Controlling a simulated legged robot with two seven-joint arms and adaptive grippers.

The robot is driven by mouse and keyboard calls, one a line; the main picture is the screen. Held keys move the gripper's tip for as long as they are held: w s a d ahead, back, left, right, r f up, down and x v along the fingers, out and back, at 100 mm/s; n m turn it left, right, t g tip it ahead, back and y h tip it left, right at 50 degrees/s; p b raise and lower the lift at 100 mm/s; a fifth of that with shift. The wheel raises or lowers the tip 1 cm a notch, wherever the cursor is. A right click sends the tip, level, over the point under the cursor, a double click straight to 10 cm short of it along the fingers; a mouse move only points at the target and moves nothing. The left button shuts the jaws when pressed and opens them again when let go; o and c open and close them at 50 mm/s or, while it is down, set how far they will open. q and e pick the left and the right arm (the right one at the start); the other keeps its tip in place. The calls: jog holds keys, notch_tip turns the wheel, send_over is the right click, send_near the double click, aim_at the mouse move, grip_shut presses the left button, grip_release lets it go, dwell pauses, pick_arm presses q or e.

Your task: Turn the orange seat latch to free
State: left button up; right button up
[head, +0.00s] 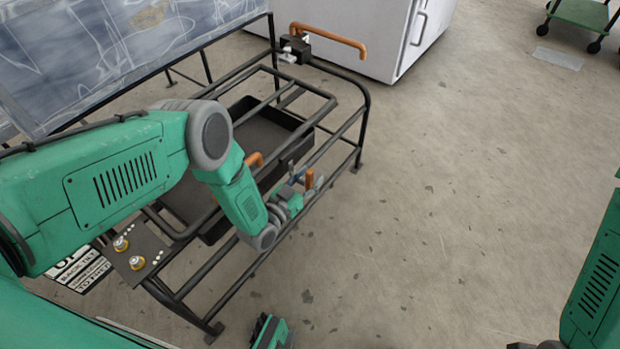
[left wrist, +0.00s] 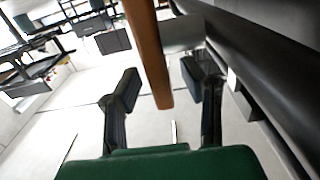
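A short upright orange handle (head: 309,180), which looks like the seat latch, stands at the front rail of a black tube frame (head: 357,110). My left gripper (head: 296,190) is at this handle, small and partly hidden by its own wrist in the head view. In the left wrist view an orange bar (left wrist: 148,50) runs down between the two spread fingers of my left gripper (left wrist: 158,88). The right-hand finger is close to the bar; a gap shows on the other side. Contact cannot be told.
Another orange piece (head: 254,160) shows behind my left wrist. A longer orange lever (head: 330,38) sits on a black block at the frame's far end. A dark tray (head: 262,130) lies inside the frame. A white cabinet (head: 350,30) stands behind.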

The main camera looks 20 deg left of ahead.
pick_arm(q)
grip_shut()
